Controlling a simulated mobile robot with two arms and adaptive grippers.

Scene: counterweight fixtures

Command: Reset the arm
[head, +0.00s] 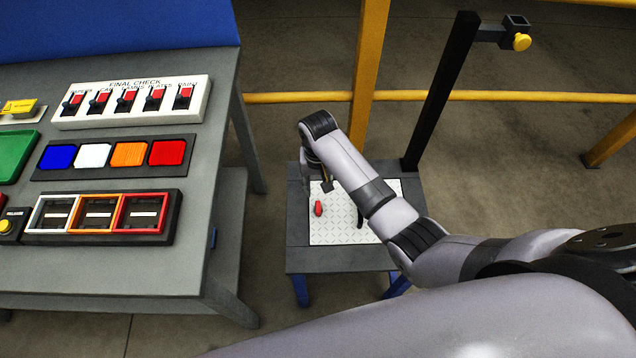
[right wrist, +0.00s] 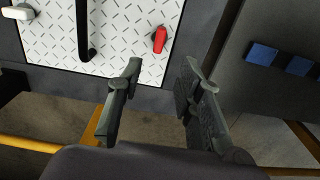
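My right arm reaches in from the right in the head view, over a small dark table (head: 330,262) with a pale diamond-pattern plate (head: 326,236). My right gripper (head: 326,187) is mostly hidden behind its own wrist there. In the right wrist view my right gripper (right wrist: 162,68) is open, its two fingers apart with nothing between them. A red handle-like piece (head: 318,208) is on the plate; it also shows in the right wrist view (right wrist: 159,40), just beyond the fingertips and apart from them. A black bar handle (right wrist: 83,35) is left of it. My left gripper is out of view.
A grey workbench (head: 120,275) at left carries a FINAL CHECK switch panel (head: 135,101), a colour-pad strip (head: 112,156) and a framed three-slot panel (head: 103,217). A black post (head: 440,90) with a yellow knob (head: 522,42) and yellow rails (head: 480,96) stand behind the small table.

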